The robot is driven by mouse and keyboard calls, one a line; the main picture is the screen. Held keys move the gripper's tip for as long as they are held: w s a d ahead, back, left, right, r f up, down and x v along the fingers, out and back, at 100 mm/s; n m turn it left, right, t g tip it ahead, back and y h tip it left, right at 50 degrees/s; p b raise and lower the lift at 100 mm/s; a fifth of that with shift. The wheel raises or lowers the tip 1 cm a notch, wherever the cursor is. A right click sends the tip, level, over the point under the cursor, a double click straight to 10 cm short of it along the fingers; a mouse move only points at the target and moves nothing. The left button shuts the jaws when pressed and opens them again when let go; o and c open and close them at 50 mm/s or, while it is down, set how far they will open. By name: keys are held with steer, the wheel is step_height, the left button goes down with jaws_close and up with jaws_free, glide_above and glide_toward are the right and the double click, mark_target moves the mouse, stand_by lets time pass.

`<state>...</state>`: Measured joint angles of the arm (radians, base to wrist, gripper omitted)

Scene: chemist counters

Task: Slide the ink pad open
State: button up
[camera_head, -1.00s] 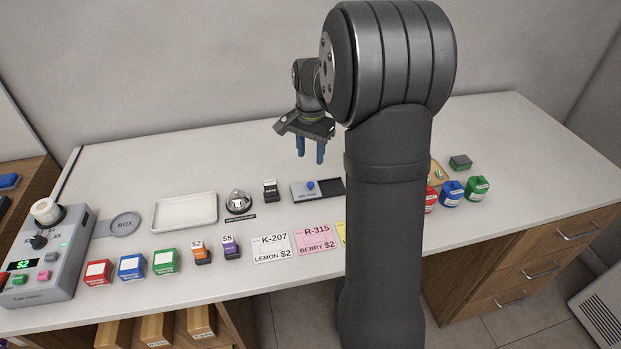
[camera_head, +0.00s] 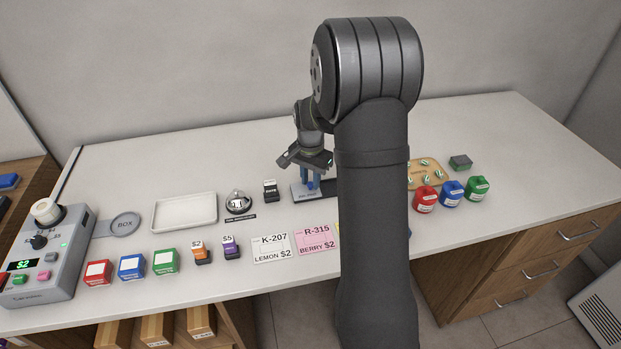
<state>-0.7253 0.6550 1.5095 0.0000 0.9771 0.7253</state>
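The ink pad (camera_head: 298,193) lies flat on the counter, right of centre. Part of the pad's right side is hidden by my arm.
A small black stamp (camera_head: 270,190) stands just left of the pad, then a bell (camera_head: 238,203) and a white tray (camera_head: 184,212). Price cards (camera_head: 272,249) lie in front. A wooden tray (camera_head: 417,184) and coloured bottles (camera_head: 451,194) stand to the right. Behind the pad is clear.

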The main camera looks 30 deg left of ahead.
jaws_close()
steer(key=w+d, duration=0.4)
steer(key=w, duration=0.1)
steer(key=shift+d, duration=0.4)
steer(key=shift+o, duration=2.4)
jaws_free()
steer(key=shift+s, duration=0.1)
step_height(320, 180, up, 18)
steer(key=shift+f, duration=0.25)
